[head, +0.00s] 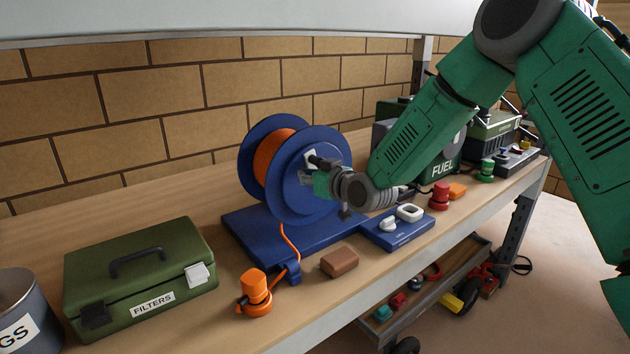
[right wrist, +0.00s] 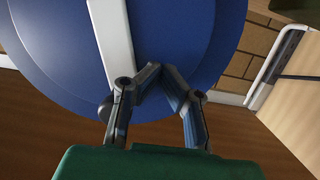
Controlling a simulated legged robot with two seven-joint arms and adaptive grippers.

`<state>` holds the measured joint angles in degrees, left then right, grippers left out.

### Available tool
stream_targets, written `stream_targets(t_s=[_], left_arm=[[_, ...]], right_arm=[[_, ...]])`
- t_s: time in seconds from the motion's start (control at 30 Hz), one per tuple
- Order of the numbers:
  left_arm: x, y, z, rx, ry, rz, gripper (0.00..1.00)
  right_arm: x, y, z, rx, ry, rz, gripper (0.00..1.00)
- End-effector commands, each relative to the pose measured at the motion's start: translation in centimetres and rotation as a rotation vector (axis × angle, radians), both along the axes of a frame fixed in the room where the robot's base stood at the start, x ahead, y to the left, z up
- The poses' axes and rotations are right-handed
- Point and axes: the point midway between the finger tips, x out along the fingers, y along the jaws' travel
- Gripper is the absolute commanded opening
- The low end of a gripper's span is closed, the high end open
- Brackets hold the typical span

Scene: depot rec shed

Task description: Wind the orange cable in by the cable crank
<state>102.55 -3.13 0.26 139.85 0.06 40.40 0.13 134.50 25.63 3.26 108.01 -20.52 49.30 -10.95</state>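The blue cable reel (head: 288,195) stands on a blue base on the workbench, with orange cable (head: 270,160) wound on its drum. The crank is a pale bar on the reel's near face, seen in the right wrist view (right wrist: 110,35), with a dark handle (head: 322,162). My right gripper (head: 308,179) is at the crank, just below the handle. In the right wrist view its fingertips (right wrist: 161,72) come together beside the bar, with no handle seen between them. The cable runs down through a blue guide (head: 293,271) to an orange plug (head: 256,292). My left gripper is out of view.
A green filters box (head: 140,278) and a grey tin (head: 25,315) stand at the left. A brown block (head: 340,262) and a blue panel with white fittings (head: 385,238) lie in front. A fuel can (head: 445,150) stands behind my right arm. A shelf overhangs the bench.

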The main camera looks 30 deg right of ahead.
Motion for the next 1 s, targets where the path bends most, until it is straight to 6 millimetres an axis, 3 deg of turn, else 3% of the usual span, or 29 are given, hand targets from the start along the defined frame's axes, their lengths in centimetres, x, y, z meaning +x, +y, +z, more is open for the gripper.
stream_targets(t_s=[0.57,1.0], left_arm=[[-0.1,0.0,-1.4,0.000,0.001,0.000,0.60],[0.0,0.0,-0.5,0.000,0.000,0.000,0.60]], right_arm=[[-0.1,0.8,-1.8,0.000,0.003,0.000,0.00],[-4.9,0.3,-1.6,0.000,0.004,-0.001,0.00]])
